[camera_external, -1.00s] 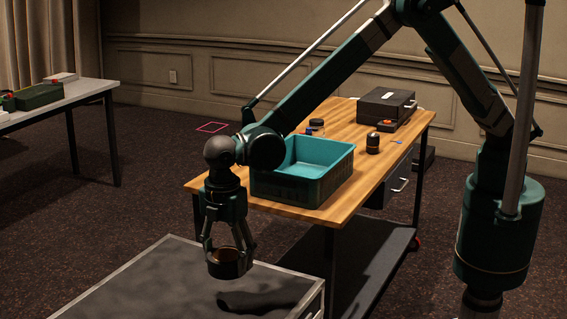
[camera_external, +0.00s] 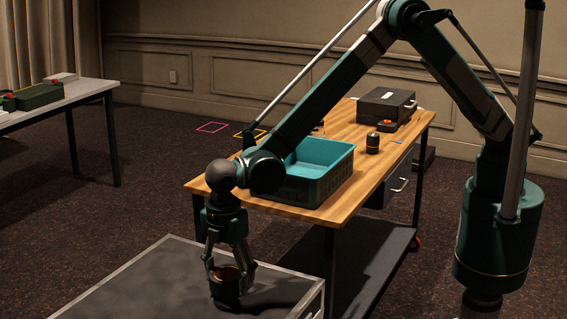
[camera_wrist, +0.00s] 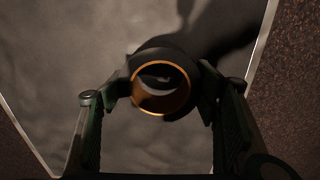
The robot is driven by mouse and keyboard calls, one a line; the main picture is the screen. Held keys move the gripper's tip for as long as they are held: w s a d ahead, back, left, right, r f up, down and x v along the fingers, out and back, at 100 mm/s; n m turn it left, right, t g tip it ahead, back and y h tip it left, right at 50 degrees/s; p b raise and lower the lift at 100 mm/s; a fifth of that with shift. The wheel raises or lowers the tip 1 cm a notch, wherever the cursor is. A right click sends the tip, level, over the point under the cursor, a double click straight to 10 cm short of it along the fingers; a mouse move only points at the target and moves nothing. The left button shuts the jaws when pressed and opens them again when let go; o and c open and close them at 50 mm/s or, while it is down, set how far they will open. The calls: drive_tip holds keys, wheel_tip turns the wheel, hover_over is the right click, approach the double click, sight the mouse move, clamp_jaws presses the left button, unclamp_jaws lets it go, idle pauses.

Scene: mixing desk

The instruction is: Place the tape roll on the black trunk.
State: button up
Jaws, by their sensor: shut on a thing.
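My gripper (camera_external: 229,278) is shut on the tape roll (camera_external: 226,292), a dark ring with an orange-brown inner wall. In the wrist view the tape roll (camera_wrist: 161,112) sits between the two fingers (camera_wrist: 163,98), its hole facing the camera. The black trunk (camera_external: 165,275) has a dark flat top with a pale metal edge and lies under the roll. The roll is low over the trunk top, close to its shadow; I cannot tell whether it touches. The trunk top (camera_wrist: 60,60) fills most of the wrist view.
A wooden desk (camera_external: 365,170) stands behind the trunk, with a teal crate (camera_external: 318,185) near its front corner. A black case (camera_external: 387,105) and a small dark cylinder (camera_external: 372,143) are farther back. The trunk top around the roll looks clear.

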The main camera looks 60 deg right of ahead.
sight(230, 301)
drive_tip(key=shift+f, duration=0.25)
drive_tip(key=shift+f+b, duration=0.45)
drive_tip(key=shift+f, duration=1.4)
drive_tip(key=shift+f, duration=0.2)
drive_tip(key=o, duration=1.1)
drive_tip(key=shift+c, duration=0.2)
drive_tip(key=shift+r, duration=0.2)
drive_tip(key=shift+r+p, duration=1.2)
drive_tip(key=shift+r, duration=4.8)
